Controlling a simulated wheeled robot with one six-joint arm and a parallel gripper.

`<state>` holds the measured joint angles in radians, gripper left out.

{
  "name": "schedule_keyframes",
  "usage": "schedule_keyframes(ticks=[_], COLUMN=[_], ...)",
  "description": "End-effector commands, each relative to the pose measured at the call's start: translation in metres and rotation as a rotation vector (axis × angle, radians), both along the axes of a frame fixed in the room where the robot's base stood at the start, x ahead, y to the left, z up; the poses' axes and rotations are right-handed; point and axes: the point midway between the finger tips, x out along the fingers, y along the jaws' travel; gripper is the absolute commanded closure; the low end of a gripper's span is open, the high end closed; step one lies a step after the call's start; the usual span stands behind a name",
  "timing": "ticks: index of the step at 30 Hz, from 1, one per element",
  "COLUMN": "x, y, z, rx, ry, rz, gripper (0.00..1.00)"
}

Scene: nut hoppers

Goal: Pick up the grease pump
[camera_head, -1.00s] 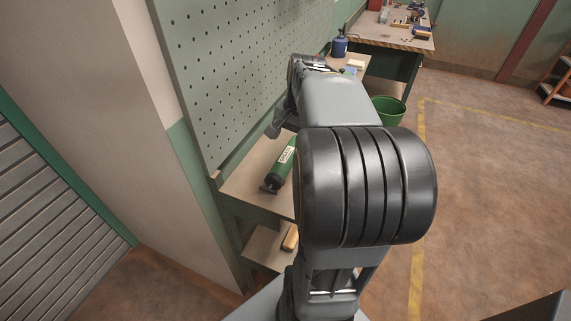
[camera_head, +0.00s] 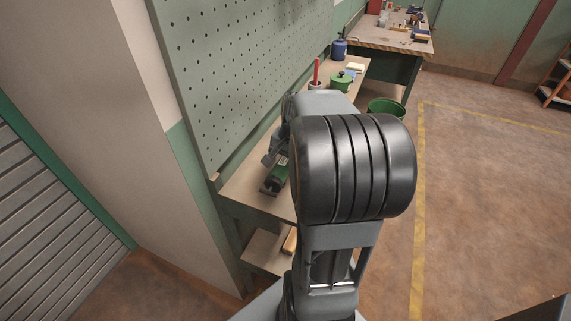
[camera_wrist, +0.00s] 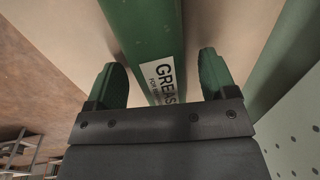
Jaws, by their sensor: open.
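The grease pump (camera_head: 277,178) is a green cylinder lying on the narrow bench under the pegboard, partly hidden behind my arm in the head view. In the wrist view the green grease pump (camera_wrist: 143,35) fills the upper middle, with a white label reading "GREAS" on its side. My gripper (camera_wrist: 164,80) is open, with one green-padded finger on each side of the pump's body. Gaps show between the fingers and the pump, wider on the right. In the head view my gripper is just above the pump and mostly hidden by my arm.
The bench (camera_head: 241,186) runs along the pegboard (camera_head: 225,75). A green pot (camera_head: 341,82), a red-handled item in a cup (camera_head: 316,72) and a blue can (camera_head: 338,48) stand farther along. A green bucket (camera_head: 386,108) is on the floor beside the bench. A lower shelf (camera_head: 262,247) is underneath.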

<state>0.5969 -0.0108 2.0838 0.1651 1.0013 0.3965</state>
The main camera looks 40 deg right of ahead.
Motion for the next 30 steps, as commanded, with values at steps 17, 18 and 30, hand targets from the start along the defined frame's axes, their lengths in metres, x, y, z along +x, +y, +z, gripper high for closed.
schedule_keyframes(ticks=[17, 18, 30], x=[-0.0002, -0.0002, 0.0001], y=[-0.0001, -0.0001, -0.0003], z=[0.0005, 0.0005, 0.0012], rx=[0.0, 0.0, 0.0], ry=[0.0, 0.0, -0.001], rz=[0.0, 0.0, 0.0], gripper=[0.68, 0.72, 0.95])
